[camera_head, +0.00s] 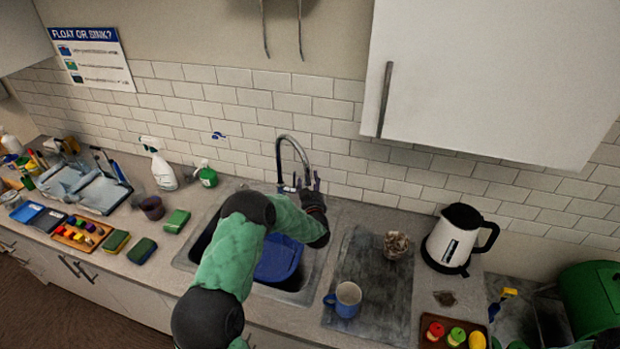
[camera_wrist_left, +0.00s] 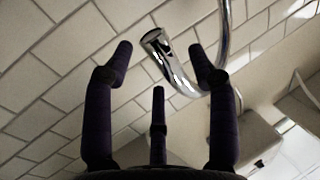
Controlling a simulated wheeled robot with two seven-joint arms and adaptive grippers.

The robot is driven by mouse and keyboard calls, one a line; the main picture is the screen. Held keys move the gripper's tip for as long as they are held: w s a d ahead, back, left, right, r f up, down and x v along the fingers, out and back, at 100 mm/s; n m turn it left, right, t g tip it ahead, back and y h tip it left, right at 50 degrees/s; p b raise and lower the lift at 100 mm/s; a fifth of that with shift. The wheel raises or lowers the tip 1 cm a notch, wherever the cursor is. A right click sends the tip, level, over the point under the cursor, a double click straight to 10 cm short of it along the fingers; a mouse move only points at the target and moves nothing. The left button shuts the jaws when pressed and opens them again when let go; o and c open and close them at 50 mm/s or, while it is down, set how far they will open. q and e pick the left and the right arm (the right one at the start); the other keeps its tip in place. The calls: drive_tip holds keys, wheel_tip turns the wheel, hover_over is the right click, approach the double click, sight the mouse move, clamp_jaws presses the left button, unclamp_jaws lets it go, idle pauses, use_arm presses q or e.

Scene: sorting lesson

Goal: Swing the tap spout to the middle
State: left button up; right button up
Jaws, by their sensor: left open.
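In the left wrist view my left gripper (camera_wrist_left: 161,58) has fingers on both sides of the spout and a third below. I cannot tell whether any finger touches it. My left forearm hides part of the sink (camera_head: 187,258). My right gripper does not show.
A blue tub (camera_head: 278,262) sits in the sink. A blue mug (camera_head: 346,299) and a glass (camera_head: 396,244) stand on the drainer, right, beside a kettle (camera_head: 455,238). A cupboard (camera_head: 500,75) overhangs the right.

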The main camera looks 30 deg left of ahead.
use_arm(q)
drive_tip(key=shift+x, duration=1.45)
drive_tip(key=shift+r, duration=0.1)
clamp_jaws()
drive_tip(key=shift+s, duration=0.1)
